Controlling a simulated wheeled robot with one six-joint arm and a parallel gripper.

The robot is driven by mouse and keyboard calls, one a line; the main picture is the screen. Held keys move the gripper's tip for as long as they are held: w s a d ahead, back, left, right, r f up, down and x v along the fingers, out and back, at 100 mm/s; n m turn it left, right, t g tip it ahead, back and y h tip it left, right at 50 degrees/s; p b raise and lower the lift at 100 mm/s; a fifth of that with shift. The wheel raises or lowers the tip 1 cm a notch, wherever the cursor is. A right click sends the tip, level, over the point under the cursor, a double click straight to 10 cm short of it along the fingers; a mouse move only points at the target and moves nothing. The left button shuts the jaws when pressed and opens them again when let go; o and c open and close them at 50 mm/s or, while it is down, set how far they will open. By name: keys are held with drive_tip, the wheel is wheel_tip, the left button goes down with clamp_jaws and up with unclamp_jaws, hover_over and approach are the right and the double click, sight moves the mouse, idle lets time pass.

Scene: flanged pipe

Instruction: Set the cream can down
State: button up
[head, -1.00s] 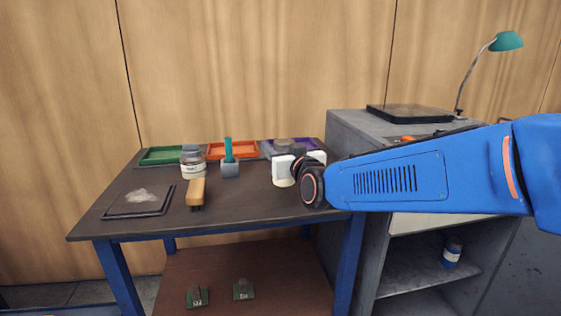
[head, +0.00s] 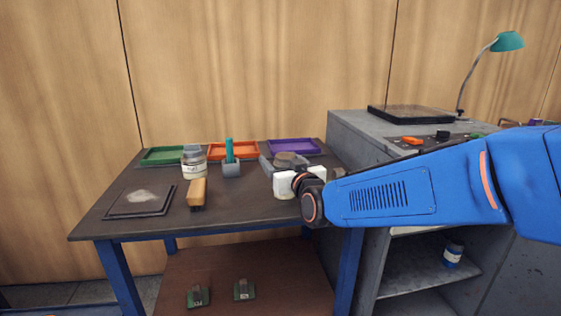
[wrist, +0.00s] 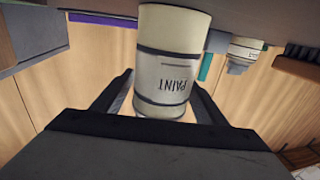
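The cream can (wrist: 172,78) fills the middle of the wrist view, upside down in that picture, with dark bands and a PAINT label. In the head view its brownish round top (head: 285,157) shows beyond my gripper (head: 284,166), over the right part of the dark table (head: 240,210). In the wrist view the two dark fingers of my gripper (wrist: 162,88) lie along both sides of the can and appear closed on it. The can looks upright. Its base is close to the tabletop; I cannot tell whether it touches.
Green (head: 163,156), orange (head: 232,150) and purple (head: 294,146) trays line the table's back. A jar (head: 194,163), a grey block with a teal piece (head: 231,165), a brush (head: 197,194) and a dark square plate (head: 139,202) stand left. The front middle is clear.

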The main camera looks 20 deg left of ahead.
drive_tip(key=shift+r, duration=0.1)
drive_tip(key=shift+s+d, duration=0.2)
drive_tip(key=v, duration=1.1)
drive_tip(key=shift+s+d, duration=0.15)
drive_tip(key=s+d+f+m+g+h, duration=0.15)
drive_tip(key=d+f+h, duration=0.25)
drive_tip(key=d, duration=1)
drive_tip(key=d+f+m+g+h, duration=0.1)
drive_tip(key=d+f+m+h, duration=0.2)
drive_tip(key=d, duration=1)
drive_tip(key=s+d+f+m+g+h, duration=0.2)
drive_tip(key=s+d+f, duration=0.3)
drive_tip(key=s+d, duration=0.5)
drive_tip(key=s+d+f+m+g+h, duration=0.2)
drive_tip(key=s+d+f+g+h, duration=0.1)
drive_tip(key=s+d, duration=0.7)
wheel_tip(320, 180, down, 2)
drive_tip(key=shift+s+d+f+g, duration=0.15)
drive_tip(key=shift+d+g, duration=0.3)
drive_tip(key=shift+d, duration=0.25)
